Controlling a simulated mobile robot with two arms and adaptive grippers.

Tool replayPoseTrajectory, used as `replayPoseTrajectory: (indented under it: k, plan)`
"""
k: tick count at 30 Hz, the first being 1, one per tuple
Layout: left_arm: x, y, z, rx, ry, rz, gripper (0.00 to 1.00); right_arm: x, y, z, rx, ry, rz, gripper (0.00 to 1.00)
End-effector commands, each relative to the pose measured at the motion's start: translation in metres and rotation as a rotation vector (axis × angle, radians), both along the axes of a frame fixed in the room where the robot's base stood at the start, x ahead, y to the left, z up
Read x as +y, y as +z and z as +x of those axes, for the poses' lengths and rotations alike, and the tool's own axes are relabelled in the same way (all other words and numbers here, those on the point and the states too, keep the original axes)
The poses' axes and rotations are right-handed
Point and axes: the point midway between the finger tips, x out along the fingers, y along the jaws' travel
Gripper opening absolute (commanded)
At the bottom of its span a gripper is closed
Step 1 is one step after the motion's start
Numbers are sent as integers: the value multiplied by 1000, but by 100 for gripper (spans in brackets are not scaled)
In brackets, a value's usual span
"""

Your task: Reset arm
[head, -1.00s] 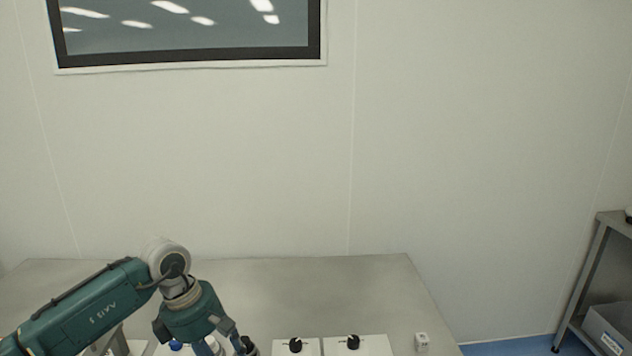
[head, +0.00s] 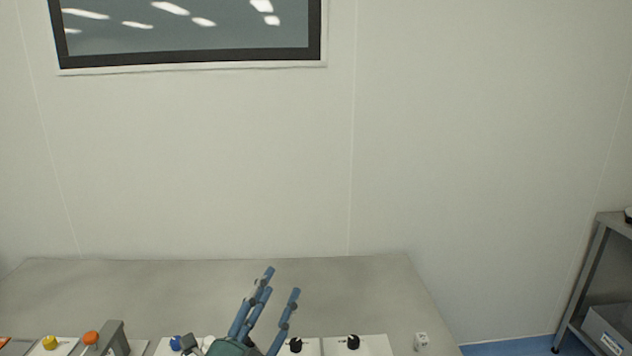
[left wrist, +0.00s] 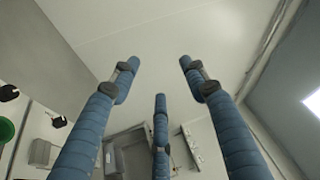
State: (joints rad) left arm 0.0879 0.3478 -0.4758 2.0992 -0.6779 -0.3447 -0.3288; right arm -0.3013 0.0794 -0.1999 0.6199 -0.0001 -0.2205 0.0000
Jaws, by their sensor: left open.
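My left gripper (head: 277,285) stands at the bottom middle of the head view with its blue fingers pointing up, over the front part of the grey table (head: 330,285). In the left wrist view its three blue fingers (left wrist: 158,85) are spread apart with nothing between them. The gripper is open and empty. Beyond the fingertips the wrist view shows wall and ceiling. My right gripper is in neither view.
Along the table's front are white panels with a black knob (head: 353,342), a blue knob (head: 176,343), an orange knob (head: 91,338) and a yellow knob (head: 50,342). A small white block (head: 421,341) sits at right. A metal shelf (head: 590,275) stands far right.

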Motion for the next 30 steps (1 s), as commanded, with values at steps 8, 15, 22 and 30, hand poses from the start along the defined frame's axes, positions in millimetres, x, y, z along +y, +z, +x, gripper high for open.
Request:
replayPoseTrajectory:
  k: [8,15,22,30]
  plan:
    - [106,-173,-69,691,374,-494,45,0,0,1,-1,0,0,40]
    - [130,-269,-182,1126,610,-722,45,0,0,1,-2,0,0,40]
    - [129,-306,-263,1374,746,-818,45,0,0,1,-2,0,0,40]
    - [125,-344,-311,1538,839,-857,45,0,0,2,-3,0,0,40]
